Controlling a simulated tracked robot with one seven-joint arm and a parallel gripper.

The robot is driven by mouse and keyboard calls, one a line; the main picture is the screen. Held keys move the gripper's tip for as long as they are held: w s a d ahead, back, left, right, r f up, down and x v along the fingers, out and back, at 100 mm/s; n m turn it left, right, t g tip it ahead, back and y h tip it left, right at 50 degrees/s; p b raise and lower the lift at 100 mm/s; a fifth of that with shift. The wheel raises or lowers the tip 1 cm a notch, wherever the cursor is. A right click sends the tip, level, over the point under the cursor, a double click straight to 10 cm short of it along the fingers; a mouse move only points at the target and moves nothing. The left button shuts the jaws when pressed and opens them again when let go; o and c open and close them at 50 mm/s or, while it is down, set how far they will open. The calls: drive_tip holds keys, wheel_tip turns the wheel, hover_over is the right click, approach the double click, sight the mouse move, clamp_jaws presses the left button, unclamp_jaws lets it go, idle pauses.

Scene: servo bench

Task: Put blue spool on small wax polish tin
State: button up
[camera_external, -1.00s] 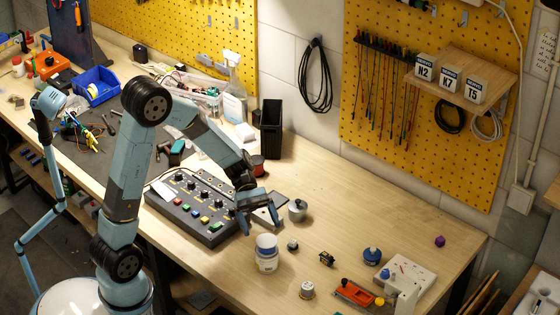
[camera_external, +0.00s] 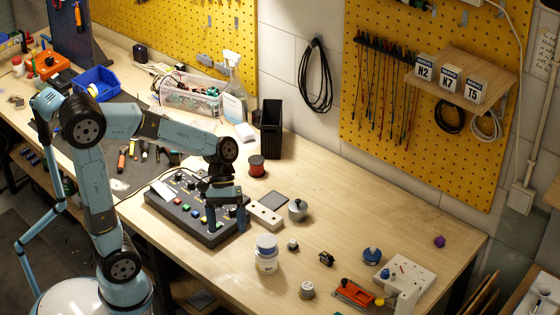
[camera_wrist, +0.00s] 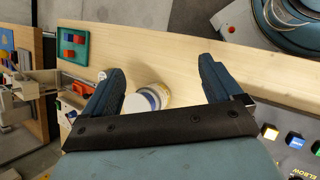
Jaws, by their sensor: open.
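The blue spool (camera_external: 372,256) stands on the right part of the bench in the external view, beside a white board. A small round tin (camera_external: 307,290) with a pale lid sits near the front edge, to the spool's lower left; its label is too small to read, so I cannot be sure it is the wax polish tin. My gripper (camera_external: 227,218) is open and empty over the right end of the control box, well left of both. In the wrist view my gripper (camera_wrist: 161,66) shows spread fingers with nothing held. I cannot make out the spool there.
A white jar (camera_external: 266,258) stands between my gripper and the small tin; a white container (camera_wrist: 154,96) also shows in the wrist view. A grey lidded pot (camera_external: 297,210), a black connector (camera_external: 326,259) and an orange tool (camera_external: 353,293) lie nearby. The back right bench is mostly clear.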

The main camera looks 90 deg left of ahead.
drive_tip(key=s+d+r+m+t+y, duration=0.2)
drive_tip(key=s+r+m+t+y, duration=0.3)
drive_tip(key=s+m, duration=0.6)
wheel_tip(320, 180, up, 2)
drive_tip(key=shift+s+d+r+m+y, duration=0.35)
drive_tip(key=shift+m+y, duration=0.35)
drive_tip(key=shift+y, duration=0.3)
